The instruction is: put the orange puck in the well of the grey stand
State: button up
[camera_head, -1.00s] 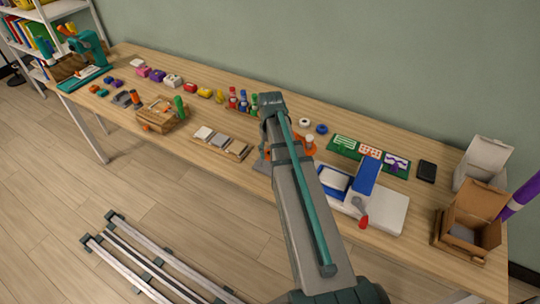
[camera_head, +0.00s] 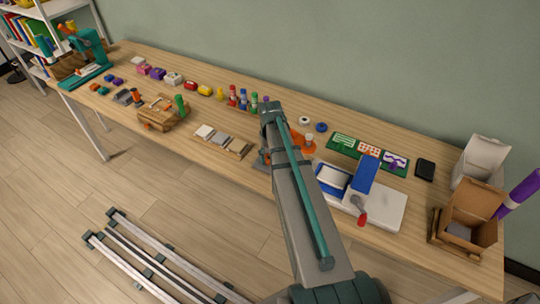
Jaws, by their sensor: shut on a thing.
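My arm (camera_head: 300,205) reaches up over the middle of the workbench, and its wrist end and my gripper are hidden behind the arm's links. A small grey piece (camera_head: 258,163) shows at the left edge of the arm, near the bench's front edge; it may be part of the grey stand, but its well cannot be made out. Orange parts (camera_head: 298,140) show just right of the arm, mostly covered by it. I cannot tell whether one of them is the orange puck. Whether anything sits in the stand is hidden.
Right of the arm is a white-and-blue machine (camera_head: 365,195) with a red-knobbed crank. A green board (camera_head: 367,152) lies behind it, and an open cardboard box (camera_head: 470,218) stands far right. Left are sample tiles (camera_head: 222,138), several coloured bottles (camera_head: 243,100) and a wooden box (camera_head: 160,112).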

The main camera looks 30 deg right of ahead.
jog(key=o, duration=1.1)
jog(key=shift+o, duration=0.2)
jog(key=shift+r, duration=0.1)
notch_tip(320, 180, up, 12)
jog(key=b, duration=0.2)
jog(key=shift+r, duration=0.15)
